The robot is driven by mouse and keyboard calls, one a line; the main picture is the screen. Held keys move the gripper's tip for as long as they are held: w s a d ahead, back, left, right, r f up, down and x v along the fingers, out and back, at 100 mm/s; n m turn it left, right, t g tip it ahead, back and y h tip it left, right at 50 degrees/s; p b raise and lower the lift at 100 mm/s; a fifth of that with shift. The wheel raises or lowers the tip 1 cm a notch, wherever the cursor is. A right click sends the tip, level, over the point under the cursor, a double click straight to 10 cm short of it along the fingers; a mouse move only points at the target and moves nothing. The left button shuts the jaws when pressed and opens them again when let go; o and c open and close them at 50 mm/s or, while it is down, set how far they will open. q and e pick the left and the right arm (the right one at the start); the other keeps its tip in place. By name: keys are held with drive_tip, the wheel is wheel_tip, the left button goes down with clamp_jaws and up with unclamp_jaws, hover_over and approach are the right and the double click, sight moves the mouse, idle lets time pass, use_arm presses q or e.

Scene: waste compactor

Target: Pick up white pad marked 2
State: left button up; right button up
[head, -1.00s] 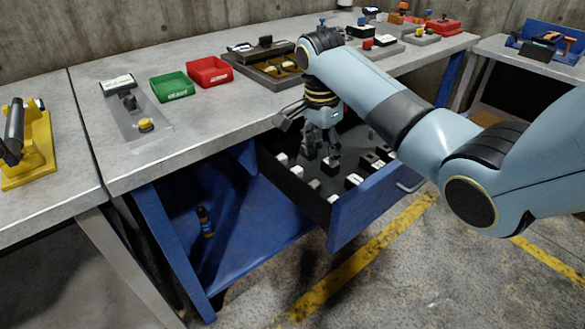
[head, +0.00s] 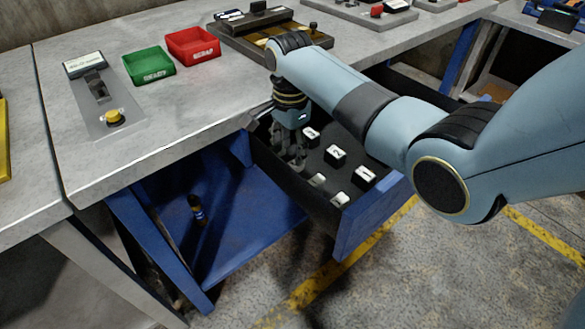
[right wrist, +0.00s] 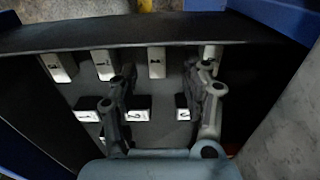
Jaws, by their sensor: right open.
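A pad whose white top seems to read 2 (head: 335,155) stands on a dark block in the open drawer (head: 345,235) in the head view. My right gripper (head: 296,162) points down into the drawer's left part, left of that pad and apart from it. In the right wrist view its two fingers (right wrist: 165,82) are spread and nothing is held between them. A white pad (right wrist: 183,108) lies by the right finger and another (right wrist: 138,110) by the left one; their marks are too small to read surely. My left gripper is out of view.
Other white pads stand close by, one marked 1 (head: 365,178). The drawer's dark walls enclose them. The tabletop (head: 190,110) overhangs behind, with a green bin (head: 148,68) and a red bin (head: 193,47) on it.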

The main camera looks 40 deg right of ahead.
sight(291, 165)
drive_tip(key=f+b, duration=0.1)
drive_tip(key=f, duration=0.3)
drive_tip(key=shift+s+f, duration=0.15)
drive_tip(key=shift+s, duration=0.05)
drive_tip(key=c, duration=0.4)
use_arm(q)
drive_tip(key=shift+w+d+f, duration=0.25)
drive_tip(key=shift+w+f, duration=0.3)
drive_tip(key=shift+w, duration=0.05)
use_arm(e)
clamp_jaws()
